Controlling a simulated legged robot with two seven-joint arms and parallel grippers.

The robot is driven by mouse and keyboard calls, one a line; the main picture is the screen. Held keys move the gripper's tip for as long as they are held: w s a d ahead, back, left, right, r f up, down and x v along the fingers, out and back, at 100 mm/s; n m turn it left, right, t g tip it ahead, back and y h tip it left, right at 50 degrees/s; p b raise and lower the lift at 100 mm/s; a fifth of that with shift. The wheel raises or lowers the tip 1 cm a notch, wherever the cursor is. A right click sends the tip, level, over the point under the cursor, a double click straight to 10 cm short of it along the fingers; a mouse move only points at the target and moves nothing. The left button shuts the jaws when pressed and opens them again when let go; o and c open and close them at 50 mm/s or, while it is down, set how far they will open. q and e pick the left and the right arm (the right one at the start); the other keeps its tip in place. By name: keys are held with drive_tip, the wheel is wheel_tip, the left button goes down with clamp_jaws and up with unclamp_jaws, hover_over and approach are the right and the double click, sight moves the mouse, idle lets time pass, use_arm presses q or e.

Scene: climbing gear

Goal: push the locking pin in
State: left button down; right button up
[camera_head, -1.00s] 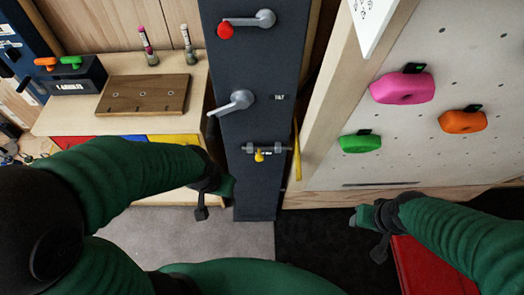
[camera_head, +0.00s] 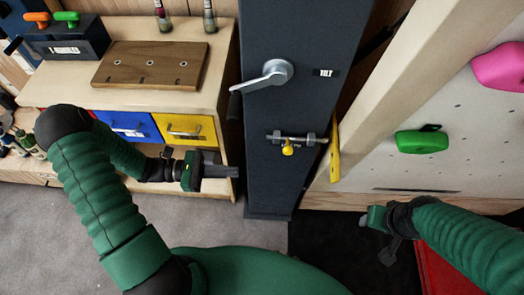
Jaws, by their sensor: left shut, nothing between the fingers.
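The locking pin (camera_head: 289,149) has a yellow knob and a grey bar. It is mounted low on the front of the dark post (camera_head: 268,190). My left gripper (camera_head: 236,171) is shut and empty. Its fingers point right, to the left of the pin and slightly lower in the picture, with a gap between them. My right gripper (camera_head: 374,217) is at the lower right, well away from the pin; its fingers are not clear enough to judge.
A grey lever handle (camera_head: 268,75) sits above the pin on the post. A yellow strip (camera_head: 334,150) hangs right of the pin. A wooden cabinet (camera_head: 220,80) with coloured drawers stands left, close behind my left gripper. A climbing wall with holds (camera_head: 422,140) is right.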

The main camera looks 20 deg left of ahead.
use_arm(q)
drive_tip(key=w+a+n+t, duration=0.2)
drive_tip(key=a+t, duration=0.1)
drive_tip(key=b, duration=0.2)
approach(290, 154)
drive_tip(key=w+f+x, duration=0.1)
drive_tip(key=x, duration=0.4)
drive_tip(key=shift+s+a+r, duration=0.15)
drive_tip(key=shift+a+r, duration=0.15)
drive_tip(key=shift+r, duration=0.35)
use_arm(e)
drive_tip(key=x, duration=0.3)
drive_tip(key=shift+s+d, duration=0.15)
drive_tip(key=shift+d, duration=0.15)
use_arm(q)
drive_tip(key=shift+d, duration=0.1)
drive_tip(key=x, duration=0.2)
drive_tip(key=p+x, duration=0.1)
drive_tip(key=x, duration=0.1)
drive_tip(key=shift+s+d+f+p, duration=0.1)
drive_tip(key=shift+s+d+p, duration=0.1)
drive_tip(key=shift+s+p, duration=0.15)
drive_tip(key=shift+w+d+f, duration=0.1)
drive_tip(key=shift+d, duration=0.1)
use_arm(e)
drive_tip(key=shift+a+r, duration=0.1)
drive_tip(key=shift+r, duration=0.65)
